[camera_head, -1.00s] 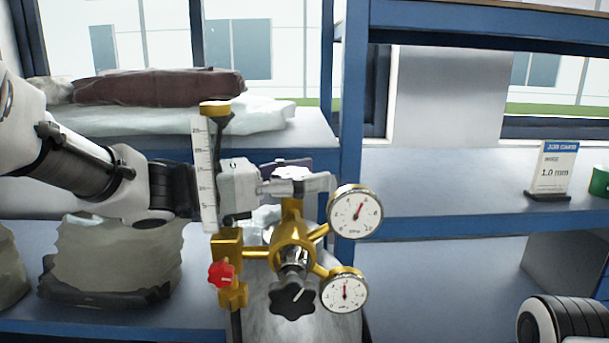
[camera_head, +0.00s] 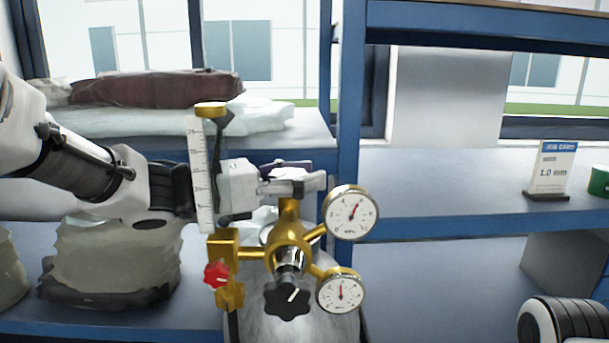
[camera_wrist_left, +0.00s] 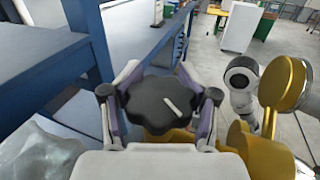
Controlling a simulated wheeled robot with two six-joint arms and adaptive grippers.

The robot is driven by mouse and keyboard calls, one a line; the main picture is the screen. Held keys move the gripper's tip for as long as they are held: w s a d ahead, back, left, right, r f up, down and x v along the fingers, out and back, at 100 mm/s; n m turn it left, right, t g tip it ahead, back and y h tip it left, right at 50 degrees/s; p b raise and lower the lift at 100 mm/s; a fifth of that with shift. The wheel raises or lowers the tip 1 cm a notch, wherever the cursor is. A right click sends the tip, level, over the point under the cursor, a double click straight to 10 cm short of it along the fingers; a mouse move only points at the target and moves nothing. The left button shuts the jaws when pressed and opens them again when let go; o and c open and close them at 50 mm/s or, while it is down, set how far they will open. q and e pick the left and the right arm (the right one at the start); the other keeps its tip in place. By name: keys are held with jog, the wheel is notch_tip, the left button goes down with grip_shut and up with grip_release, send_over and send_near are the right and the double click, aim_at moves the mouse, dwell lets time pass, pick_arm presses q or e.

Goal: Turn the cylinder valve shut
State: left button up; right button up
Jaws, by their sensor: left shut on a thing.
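A black lobed valve knob (camera_wrist_left: 162,103) with a white line mark sits between the two fingers of my left gripper in the left wrist view, and the fingers close on its sides. In the head view my left gripper (camera_head: 295,182) reaches in from the left above the brass regulator body (camera_head: 290,252), hiding the knob. Below it stands the grey gas cylinder (camera_head: 285,327), mostly cut off by the frame. My right gripper is not in view.
Two round gauges (camera_head: 350,212) (camera_head: 341,291), a black regulator knob (camera_head: 287,298) and a small red knob (camera_head: 216,275) crowd the space below the gripper. A flow tube (camera_head: 199,175) stands close to my left wrist. Blue shelving (camera_head: 352,130) rises behind.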

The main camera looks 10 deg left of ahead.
pick_arm(q)
jog(key=shift+r, duration=0.1)
dwell(0.5)
jog(key=o, duration=1)
